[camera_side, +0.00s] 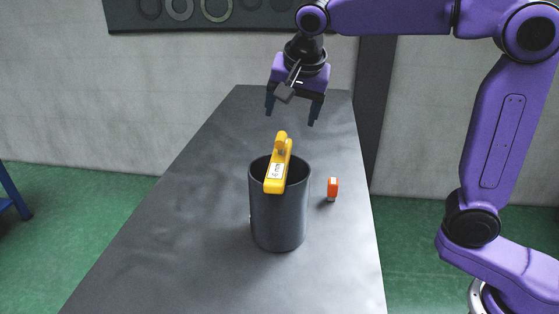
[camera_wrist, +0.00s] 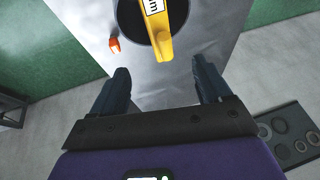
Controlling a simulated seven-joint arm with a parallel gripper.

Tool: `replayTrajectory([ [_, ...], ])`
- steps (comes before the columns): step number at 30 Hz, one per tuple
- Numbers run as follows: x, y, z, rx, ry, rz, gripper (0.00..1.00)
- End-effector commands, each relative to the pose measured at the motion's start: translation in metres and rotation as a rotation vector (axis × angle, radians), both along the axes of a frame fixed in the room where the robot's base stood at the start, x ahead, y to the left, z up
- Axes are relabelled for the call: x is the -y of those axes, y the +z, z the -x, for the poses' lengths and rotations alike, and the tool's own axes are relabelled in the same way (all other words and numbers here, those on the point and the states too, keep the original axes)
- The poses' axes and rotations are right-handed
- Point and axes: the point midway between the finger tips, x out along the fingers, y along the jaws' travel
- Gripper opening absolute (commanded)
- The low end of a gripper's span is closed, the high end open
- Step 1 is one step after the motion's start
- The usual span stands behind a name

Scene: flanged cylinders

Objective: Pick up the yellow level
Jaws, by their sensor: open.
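A yellow level (camera_side: 278,170) with a white label lies across the open top of a dark grey cylinder (camera_side: 279,215) standing on the table. In the wrist view the level (camera_wrist: 161,30) is at the top centre, partly cut off by the frame edge, above the cylinder's dark opening (camera_wrist: 133,18). My gripper (camera_side: 291,115) is open and empty, above and behind the level, apart from it. In the wrist view its two fingers (camera_wrist: 162,88) are spread wide, with the near end of the level beyond the gap between them.
A small orange object (camera_side: 333,188) stands on the table right of the cylinder; it also shows in the wrist view (camera_wrist: 115,45). The long grey table (camera_side: 180,250) is otherwise clear. A board with rings (camera_side: 200,12) hangs on the back wall.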

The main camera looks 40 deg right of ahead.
Motion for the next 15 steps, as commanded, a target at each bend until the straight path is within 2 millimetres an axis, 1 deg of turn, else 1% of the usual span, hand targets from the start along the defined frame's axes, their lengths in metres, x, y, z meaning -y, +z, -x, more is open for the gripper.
replayTrajectory([
  [1,0.002,-0.01,-0.003,-0.006,-0.001,0.003,0.77],
  [9,0.008,-0.054,-0.023,-0.004,0.001,0.003,0.77],
  [12,0.01,-0.065,-0.028,-0.003,0.001,0.002,0.77],
  [15,0.011,-0.07,-0.031,0.0,0.002,0.001,0.77],
])
